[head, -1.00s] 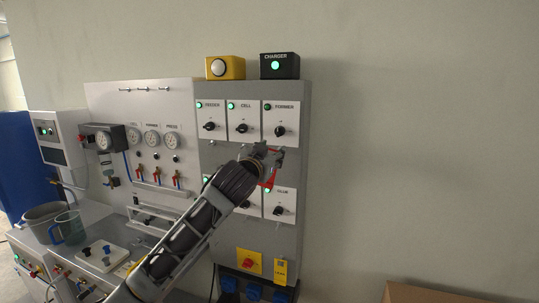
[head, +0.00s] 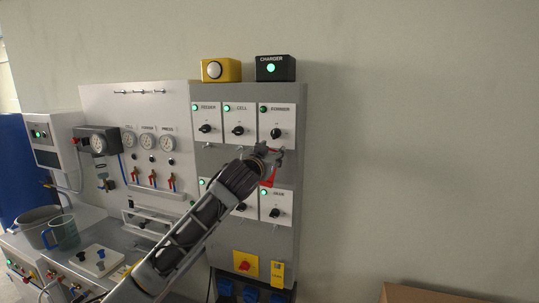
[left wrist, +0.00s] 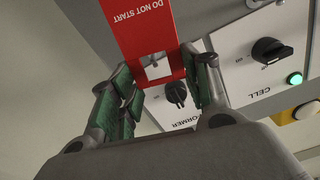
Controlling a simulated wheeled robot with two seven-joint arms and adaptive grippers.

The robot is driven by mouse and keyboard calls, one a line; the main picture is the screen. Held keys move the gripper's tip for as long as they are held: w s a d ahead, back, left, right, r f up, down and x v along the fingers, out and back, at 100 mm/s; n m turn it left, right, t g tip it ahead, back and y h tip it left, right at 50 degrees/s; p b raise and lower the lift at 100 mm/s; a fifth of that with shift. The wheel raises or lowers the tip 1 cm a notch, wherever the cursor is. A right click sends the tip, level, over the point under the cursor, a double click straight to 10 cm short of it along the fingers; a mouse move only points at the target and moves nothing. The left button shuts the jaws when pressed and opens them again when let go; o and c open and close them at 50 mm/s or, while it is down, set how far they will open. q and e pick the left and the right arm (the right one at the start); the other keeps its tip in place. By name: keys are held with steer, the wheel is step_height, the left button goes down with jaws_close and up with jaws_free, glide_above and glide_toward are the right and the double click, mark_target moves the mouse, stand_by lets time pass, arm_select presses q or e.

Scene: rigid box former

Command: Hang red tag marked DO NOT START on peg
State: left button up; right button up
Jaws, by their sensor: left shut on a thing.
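My left gripper (head: 268,158) is in front of the grey panel, just below the FORMER switch (head: 276,133). It is shut on the red tag (head: 268,178), which hangs below the fingers in the head view. In the left wrist view the tag (left wrist: 146,28) reads DO NOT START, and its end with a square hole lies between the green finger pads of the gripper (left wrist: 160,68). A small peg (head: 208,145) shows under the FEEDER switch. A peg under FORMER cannot be made out clearly behind the gripper. My right gripper is not in view.
The grey panel (head: 297,190) carries several switches with lamps. A yellow box (head: 221,70) and a black CHARGER box (head: 275,69) stand on top. Gauges and valves are on a white board (head: 100,105) at left. The wall right of the panel is bare.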

arm_select(q)
steer(key=shift+x, duration=0.8)
steer(key=shift+w+d+f, duration=0.2)
steer(key=shift+w+f, duration=0.25)
steer(key=shift+w, duration=0.2)
steer(key=o, duration=0.9)
steer(key=shift+f, duration=0.1)
steer(key=shift+s, duration=0.2)
steer(key=shift+v, duration=5.8)
